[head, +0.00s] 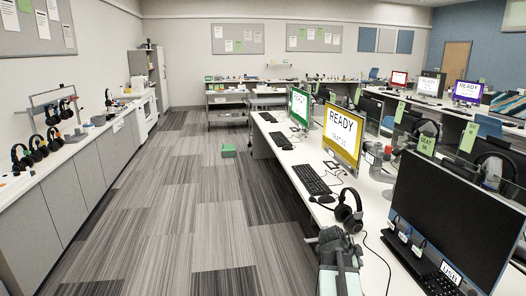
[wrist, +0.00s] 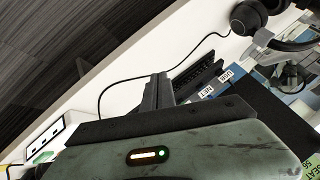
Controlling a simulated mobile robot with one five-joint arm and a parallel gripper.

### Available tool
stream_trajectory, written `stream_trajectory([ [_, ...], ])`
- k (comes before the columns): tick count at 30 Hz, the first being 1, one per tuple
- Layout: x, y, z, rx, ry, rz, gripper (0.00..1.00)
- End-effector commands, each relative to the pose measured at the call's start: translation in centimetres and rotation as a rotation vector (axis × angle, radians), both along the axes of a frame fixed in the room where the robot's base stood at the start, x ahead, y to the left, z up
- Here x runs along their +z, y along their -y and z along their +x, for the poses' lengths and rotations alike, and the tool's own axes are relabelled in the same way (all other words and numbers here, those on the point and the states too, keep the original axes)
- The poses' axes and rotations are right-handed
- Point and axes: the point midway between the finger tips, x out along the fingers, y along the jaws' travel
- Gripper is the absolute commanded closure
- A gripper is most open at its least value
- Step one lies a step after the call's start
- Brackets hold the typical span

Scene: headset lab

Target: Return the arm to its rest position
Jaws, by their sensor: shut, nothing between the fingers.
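My arm (head: 338,262) shows at the bottom of the head view, beside the near desk edge and just in front of a black headset. In the wrist view my gripper (wrist: 159,88) points up the picture, with its dark fingers together and nothing held. It is over the white desk, left of a black keyboard. The black headset (head: 350,210) lies on the desk in the head view, with its cable trailing right. Part of a headset also shows at the top right of the wrist view (wrist: 248,16).
The white desk (head: 375,265) holds a dark monitor (head: 455,215), a keyboard (head: 310,180) and a yellow READY screen (head: 342,135). A counter with headsets (head: 60,165) runs along the left.

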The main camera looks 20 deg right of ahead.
Motion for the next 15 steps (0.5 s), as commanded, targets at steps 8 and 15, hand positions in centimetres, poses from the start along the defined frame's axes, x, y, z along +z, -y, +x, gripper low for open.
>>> stream_trajectory([
  [8, 0.3, -22.6, 10.5, 0.520, -0.171, 0.149, 1.00],
  [15, -0.5, -41.3, 10.1, 1.162, -0.473, 0.279, 1.00],
])
